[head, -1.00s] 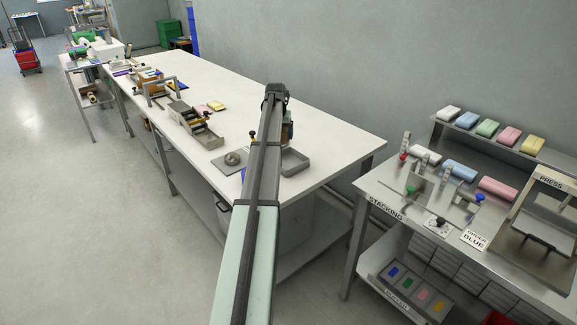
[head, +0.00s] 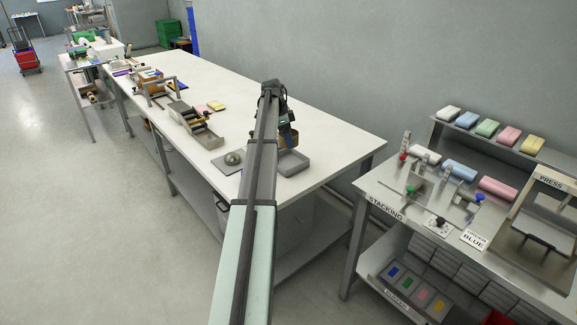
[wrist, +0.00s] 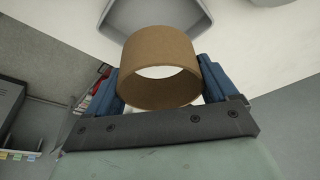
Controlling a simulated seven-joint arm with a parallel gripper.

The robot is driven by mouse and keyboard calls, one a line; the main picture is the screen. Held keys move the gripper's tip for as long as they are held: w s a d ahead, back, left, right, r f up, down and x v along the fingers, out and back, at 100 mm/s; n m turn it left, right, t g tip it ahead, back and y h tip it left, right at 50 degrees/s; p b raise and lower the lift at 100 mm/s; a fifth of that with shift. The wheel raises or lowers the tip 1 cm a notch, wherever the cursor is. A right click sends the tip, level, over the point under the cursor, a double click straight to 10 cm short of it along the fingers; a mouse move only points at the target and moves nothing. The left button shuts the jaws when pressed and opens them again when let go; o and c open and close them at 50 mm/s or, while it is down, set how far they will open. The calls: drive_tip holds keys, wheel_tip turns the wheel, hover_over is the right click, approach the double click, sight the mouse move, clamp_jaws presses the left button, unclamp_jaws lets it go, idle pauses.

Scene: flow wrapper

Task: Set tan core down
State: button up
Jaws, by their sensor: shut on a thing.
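The tan core (wrist: 160,52), a short hollow cardboard ring, sits between the two blue fingers of my gripper (wrist: 160,78) in the wrist view. My gripper is shut on its outer sides. In the head view my gripper (head: 287,138) is over the right end of the long white table (head: 255,108), with the tan core (head: 290,142) partly hidden by the arm. A shallow grey tray (head: 292,167) lies on the table just below and in front of it. The grey tray also shows beyond the core in the wrist view (wrist: 190,30). The core appears to be held above the table.
A grey plate with a round metal knob (head: 233,158) lies left of the tray. A metal fixture (head: 193,122) stands further left, with pink and yellow pieces (head: 217,105) behind it. The white table behind the gripper is clear. A separate stacking bench (head: 400,200) stands at right.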

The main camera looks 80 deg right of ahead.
drive_tip(key=m, duration=0.1)
approach(291, 164)
drive_tip(key=shift+m+y, duration=0.3)
drive_tip(key=shift+m, duration=0.1)
drive_tip(key=shift+x, duration=3)
drive_tip(key=shift+s+d, duration=0.1)
drive_tip(key=o, duration=0.8)
drive_tip(key=shift+f, duration=0.1)
drive_tip(key=v, duration=1.2)
